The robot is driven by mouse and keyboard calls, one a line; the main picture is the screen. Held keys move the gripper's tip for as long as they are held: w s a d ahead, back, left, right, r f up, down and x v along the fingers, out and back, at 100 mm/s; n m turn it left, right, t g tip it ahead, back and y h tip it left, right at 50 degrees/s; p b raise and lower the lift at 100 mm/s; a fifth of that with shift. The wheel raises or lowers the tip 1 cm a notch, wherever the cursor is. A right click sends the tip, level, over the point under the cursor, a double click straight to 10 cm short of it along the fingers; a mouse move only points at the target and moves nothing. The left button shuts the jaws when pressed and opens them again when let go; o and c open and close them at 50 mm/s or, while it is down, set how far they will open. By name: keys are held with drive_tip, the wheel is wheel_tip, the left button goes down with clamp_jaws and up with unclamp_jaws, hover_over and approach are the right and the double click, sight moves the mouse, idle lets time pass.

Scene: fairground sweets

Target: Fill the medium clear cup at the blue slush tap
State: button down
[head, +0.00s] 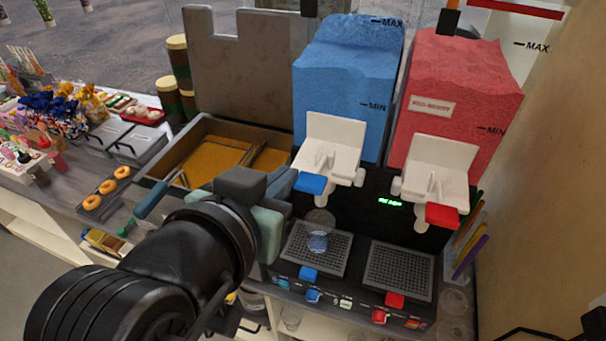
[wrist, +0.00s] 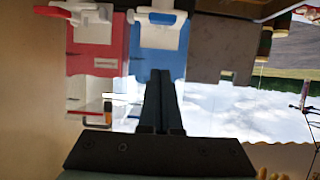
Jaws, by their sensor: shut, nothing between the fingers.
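The medium clear cup (head: 320,224) stands upright on the left drip tray (head: 303,262), below the blue tap. Blue slush shows in its lower part. The blue tap has a white body (head: 332,150) and a blue lever (head: 309,184) on the front of the blue slush tank (head: 345,75). My gripper (head: 288,181) is just left of the blue lever; I cannot tell whether they touch. In the wrist view, which is upside down, my gripper (wrist: 160,78) is shut and empty, with the blue tank (wrist: 158,62) behind it.
The red slush tank (head: 455,85) with its red lever (head: 441,216) stands to the right, over the right drip tray (head: 398,272). A fryer (head: 215,150) with orange oil lies left of the machine. Clear cups (head: 455,302) and coloured sticks (head: 470,257) are at the right edge.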

drive_tip(key=p, duration=0.3)
hover_over(305, 184)
drive_tip(key=s, duration=0.1)
wheel_tip(305, 184, down, 4)
drive_tip(key=r, duration=0.1)
drive_tip(key=shift+s+f+p, duration=0.1)
drive_tip(key=shift+f+p, duration=0.5)
drive_tip(key=shift+f, duration=1.9)
drive_tip(key=shift+f+b, duration=0.2)
drive_tip(key=shift+b, duration=0.15)
drive_tip(key=shift+s+f+b, duration=0.1)
drive_tip(key=shift+f+b, duration=0.05)
drive_tip(key=shift+b, duration=0.2)
drive_tip(key=shift+t+b, duration=0.3)
drive_tip(key=shift+b, duration=0.05)
